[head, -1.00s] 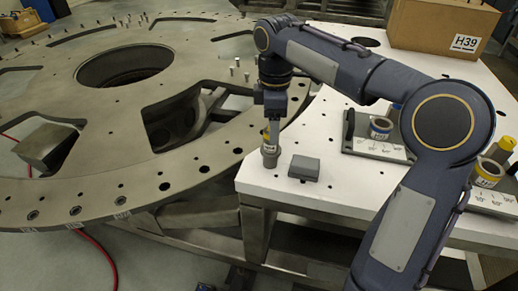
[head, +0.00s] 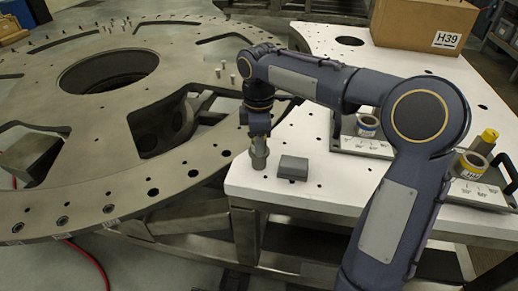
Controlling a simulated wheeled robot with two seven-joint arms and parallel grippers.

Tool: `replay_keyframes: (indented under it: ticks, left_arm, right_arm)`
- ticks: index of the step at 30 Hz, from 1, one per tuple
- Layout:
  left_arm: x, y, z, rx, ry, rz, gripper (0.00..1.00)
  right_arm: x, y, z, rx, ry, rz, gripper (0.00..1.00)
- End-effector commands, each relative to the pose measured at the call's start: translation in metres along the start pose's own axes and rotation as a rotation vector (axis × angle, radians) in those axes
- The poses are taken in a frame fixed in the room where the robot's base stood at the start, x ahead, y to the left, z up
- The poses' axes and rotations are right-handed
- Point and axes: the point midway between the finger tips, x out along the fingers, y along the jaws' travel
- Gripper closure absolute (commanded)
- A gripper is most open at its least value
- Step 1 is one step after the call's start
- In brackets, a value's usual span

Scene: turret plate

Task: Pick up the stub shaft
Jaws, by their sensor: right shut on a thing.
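The stub shaft (head: 259,158) is a short grey cylinder standing upright at the near left corner of the white table (head: 320,200). My right gripper (head: 259,138) points straight down over it and is shut on its upper part. The fingers hide the top of the shaft. The shaft's foot appears to be at the table top; I cannot make out a gap. My left gripper is not in view.
A small grey block (head: 292,168) lies just right of the shaft. Trays (head: 478,190) with labelled rings stand at the right, partly behind my arm. A cardboard box (head: 420,25) marked H39 is at the back. The large turret plate (head: 110,190) fills the left.

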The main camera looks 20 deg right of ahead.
Motion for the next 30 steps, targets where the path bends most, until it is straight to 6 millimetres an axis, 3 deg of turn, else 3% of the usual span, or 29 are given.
replay_keyframes:
  ticks: [4,17,23,30]
  left_arm:
    - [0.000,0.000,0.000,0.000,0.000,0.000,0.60]
    - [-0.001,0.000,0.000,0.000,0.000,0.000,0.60]
    - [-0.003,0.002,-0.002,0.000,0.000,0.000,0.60]
    - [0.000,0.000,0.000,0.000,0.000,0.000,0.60]
  right_arm:
    - [0.000,0.000,0.000,0.000,0.000,0.000,1.00]
    - [-0.008,0.000,-0.001,0.000,0.002,0.004,1.00]
    - [-0.033,0.001,-0.001,0.000,0.003,0.006,1.00]
    - [-0.075,-0.033,0.014,0.001,0.004,0.008,1.00]
